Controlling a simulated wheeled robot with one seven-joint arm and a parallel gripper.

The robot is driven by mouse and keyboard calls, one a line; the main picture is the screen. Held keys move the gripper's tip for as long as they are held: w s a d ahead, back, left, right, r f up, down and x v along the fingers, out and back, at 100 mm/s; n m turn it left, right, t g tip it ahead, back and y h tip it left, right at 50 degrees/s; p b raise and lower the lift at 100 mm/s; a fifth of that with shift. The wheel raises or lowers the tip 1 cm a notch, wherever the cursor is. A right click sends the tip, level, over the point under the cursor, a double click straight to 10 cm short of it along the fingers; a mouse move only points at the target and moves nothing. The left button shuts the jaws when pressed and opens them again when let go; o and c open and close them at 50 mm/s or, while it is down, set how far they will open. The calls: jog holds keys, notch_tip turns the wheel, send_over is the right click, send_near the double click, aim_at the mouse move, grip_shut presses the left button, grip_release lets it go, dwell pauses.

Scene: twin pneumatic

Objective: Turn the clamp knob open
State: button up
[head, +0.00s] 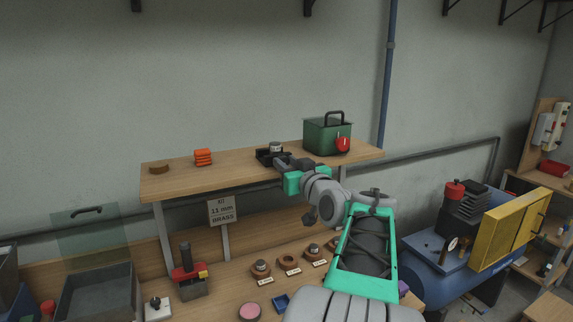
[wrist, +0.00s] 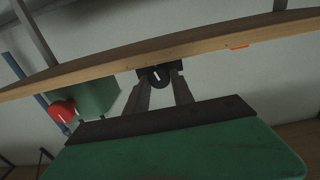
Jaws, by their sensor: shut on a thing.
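The clamp (head: 265,153) is a small dark block on the upper wooden shelf, with a light round part (head: 275,147) on top. In the wrist view the clamp knob (wrist: 157,77) is dark and round, with a short, nearly upright white line on its face. My gripper (head: 281,162) reaches the front of the clamp. In the wrist view the two dark fingers of my gripper (wrist: 158,86) stand on either side of the knob and are shut on it. The fingertips partly hide the knob's sides.
The shelf (head: 180,182) also carries a green box (head: 318,136) with a red round piece (head: 343,144), orange blocks (head: 203,157) and a brown disc (head: 160,168). Small labelled parts stand on the bench underneath.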

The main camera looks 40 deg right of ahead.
grip_shut()
jog(key=n+b, duration=0.4)
jog(key=b, duration=0.6)
jog(key=shift+n, duration=0.3)
jog(key=o, duration=0.9)
grip_release()
jog(key=shift+o, duration=0.2)
